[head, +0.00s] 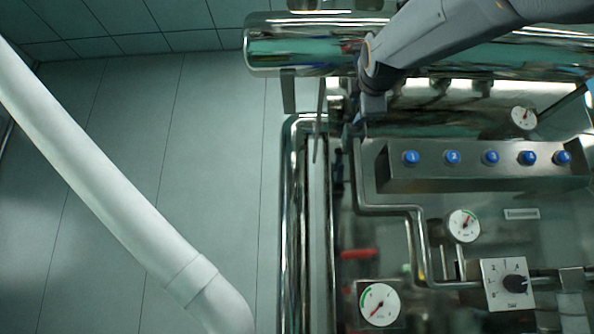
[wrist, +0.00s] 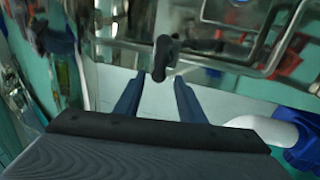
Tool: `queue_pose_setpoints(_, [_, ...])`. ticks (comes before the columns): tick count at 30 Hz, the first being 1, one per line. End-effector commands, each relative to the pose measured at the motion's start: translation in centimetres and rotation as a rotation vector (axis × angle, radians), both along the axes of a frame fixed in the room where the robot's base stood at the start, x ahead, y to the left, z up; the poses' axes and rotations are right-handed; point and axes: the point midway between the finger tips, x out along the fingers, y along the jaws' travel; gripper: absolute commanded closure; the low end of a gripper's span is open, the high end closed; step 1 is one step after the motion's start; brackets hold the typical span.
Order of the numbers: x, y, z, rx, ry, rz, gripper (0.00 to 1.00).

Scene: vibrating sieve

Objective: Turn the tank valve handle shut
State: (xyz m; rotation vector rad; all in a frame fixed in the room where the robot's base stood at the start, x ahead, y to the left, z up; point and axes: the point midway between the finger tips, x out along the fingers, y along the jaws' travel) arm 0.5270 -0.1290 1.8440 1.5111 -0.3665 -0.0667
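In the wrist view my gripper (wrist: 158,80) has its two blue-grey fingers spread apart with nothing clamped between them. A black rounded handle (wrist: 163,55) stands just past the fingertips, roughly centred on the gap. It may be the tank valve handle, but I cannot tell for certain, nor whether a finger touches it. In the head view my arm reaches in from the top right and ends near the left edge of the steel machine; the fingers there are hard to make out. A red lever (head: 358,254) shows lower on the machine.
A panel with several blue buttons (head: 490,158), a dial gauge (head: 379,305) and a black rotary knob (head: 516,284) are on the machine. Steel pipes (head: 292,220) run down its left side. A thick white pipe (head: 110,190) crosses the left. Tiled floor lies between.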

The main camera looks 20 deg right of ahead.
Motion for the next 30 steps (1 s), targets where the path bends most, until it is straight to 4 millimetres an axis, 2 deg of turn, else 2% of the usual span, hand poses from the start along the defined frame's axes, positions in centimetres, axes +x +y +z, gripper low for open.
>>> queue_pose_setpoints(10, [0.1, 0.0, -0.1, 0.001, 0.001, 0.0, 0.64])
queue_pose_setpoints(14, [1.3, -0.1, -2.0, 0.035, 0.026, 0.01, 0.64])
queue_pose_setpoints(17, [3.6, 0.0, -6.0, 0.113, 0.078, 0.03, 0.64])
queue_pose_setpoints(20, [6.5, 0.3, -11.8, 0.227, 0.152, 0.051, 0.64])
queue_pose_setpoints(24, [9.7, 1.0, -21.1, 0.401, 0.267, 0.062, 0.64])
queue_pose_setpoints(26, [10.6, 1.5, -25.2, 0.476, 0.316, 0.06, 0.64])
queue_pose_setpoints(30, [11.9, 2.7, -34.8, 0.65, 0.432, 0.037, 0.64])
